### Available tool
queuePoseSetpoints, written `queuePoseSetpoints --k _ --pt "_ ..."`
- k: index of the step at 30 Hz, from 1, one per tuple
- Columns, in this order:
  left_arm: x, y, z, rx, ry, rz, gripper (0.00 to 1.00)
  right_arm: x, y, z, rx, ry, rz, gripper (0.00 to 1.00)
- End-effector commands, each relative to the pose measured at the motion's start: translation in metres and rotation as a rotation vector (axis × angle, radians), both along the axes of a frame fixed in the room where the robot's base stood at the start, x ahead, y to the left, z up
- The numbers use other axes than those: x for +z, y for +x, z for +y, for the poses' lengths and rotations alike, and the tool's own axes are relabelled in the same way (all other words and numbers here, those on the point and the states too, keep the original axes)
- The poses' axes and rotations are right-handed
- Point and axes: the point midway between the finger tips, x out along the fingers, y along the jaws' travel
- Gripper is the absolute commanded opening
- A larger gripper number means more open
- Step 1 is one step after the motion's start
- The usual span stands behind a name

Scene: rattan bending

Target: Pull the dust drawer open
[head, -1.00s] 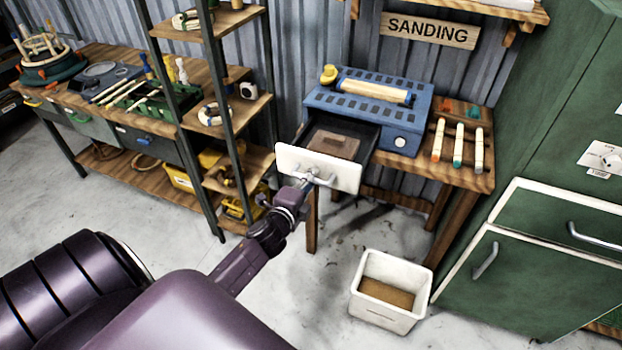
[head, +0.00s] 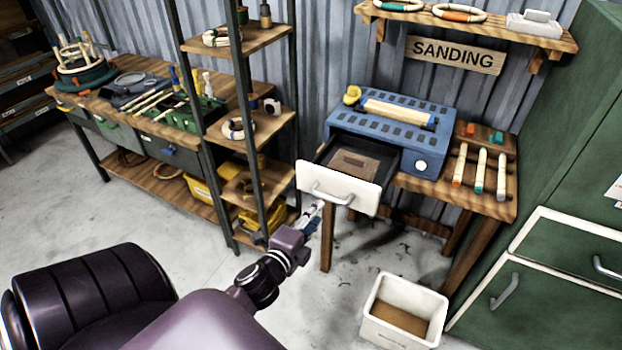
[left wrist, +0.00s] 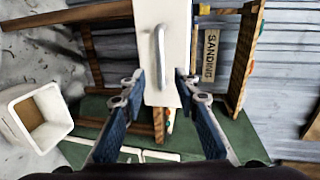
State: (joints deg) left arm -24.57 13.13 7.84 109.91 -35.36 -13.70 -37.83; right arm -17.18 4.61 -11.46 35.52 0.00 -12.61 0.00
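The dust drawer (head: 339,188) stands pulled out from the blue sanding machine (head: 390,118), its dark inside and a brown patch showing. Its white front has a grey bar handle (head: 332,196). My left gripper (head: 314,216) is just below and in front of the handle, apart from it. In the left wrist view the white drawer front (left wrist: 165,20) and upright handle (left wrist: 159,55) lie ahead of my gripper (left wrist: 158,82). Its two blue fingers are spread with nothing between them. My right gripper is out of view.
A white bin (head: 403,310) with brown dust stands on the floor below. The machine sits on a wooden bench (head: 470,195) with sanding sticks. A shelf rack (head: 245,130) stands at left and a green cabinet (head: 540,290) at right.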

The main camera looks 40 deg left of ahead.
Motion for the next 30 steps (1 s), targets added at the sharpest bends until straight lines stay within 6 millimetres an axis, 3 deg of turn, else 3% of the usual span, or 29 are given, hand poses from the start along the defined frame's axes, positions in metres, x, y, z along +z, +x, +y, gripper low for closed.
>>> queuePoseSetpoints --k 6,25,28,30 --pt "0.004 -0.020 -0.005 0.001 0.000 0.000 0.29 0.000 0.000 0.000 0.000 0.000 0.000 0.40" --pt "0.004 -0.023 -0.005 0.000 0.000 0.001 0.29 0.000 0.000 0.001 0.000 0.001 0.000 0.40" --pt "-0.008 -0.024 -0.006 0.005 -0.023 0.016 0.29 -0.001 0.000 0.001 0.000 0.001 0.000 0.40" --pt "-0.033 -0.027 -0.008 0.014 -0.070 0.048 0.29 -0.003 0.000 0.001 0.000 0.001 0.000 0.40"
